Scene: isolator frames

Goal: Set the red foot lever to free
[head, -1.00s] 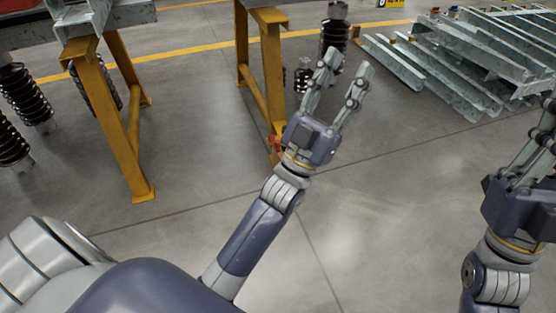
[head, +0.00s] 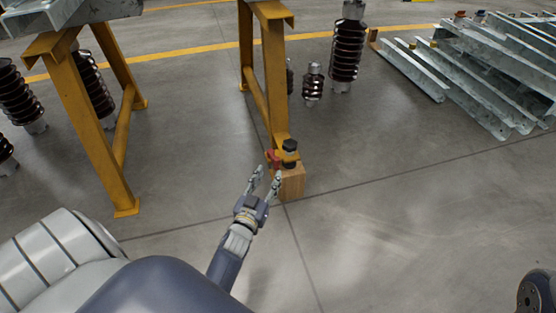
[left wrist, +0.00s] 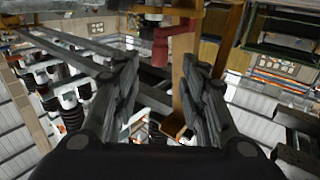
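The small red foot lever (head: 273,157) sits low on the foot of the nearer leg of the yellow trestle (head: 277,90), beside a dark bolt (head: 290,150) above a wooden block (head: 291,183). My left gripper (head: 267,176) is low, just in front of the lever, with its fingers apart and nothing between them. In the left wrist view, a red part (left wrist: 160,42), seemingly the lever, shows beyond the open fingertips (left wrist: 158,65), apart from them. The lever's exact setting cannot be read.
Another yellow trestle (head: 88,125) stands at left. Dark ribbed insulators (head: 347,50) stand behind the trestles. Galvanised steel beams (head: 470,75) lie stacked at the back right.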

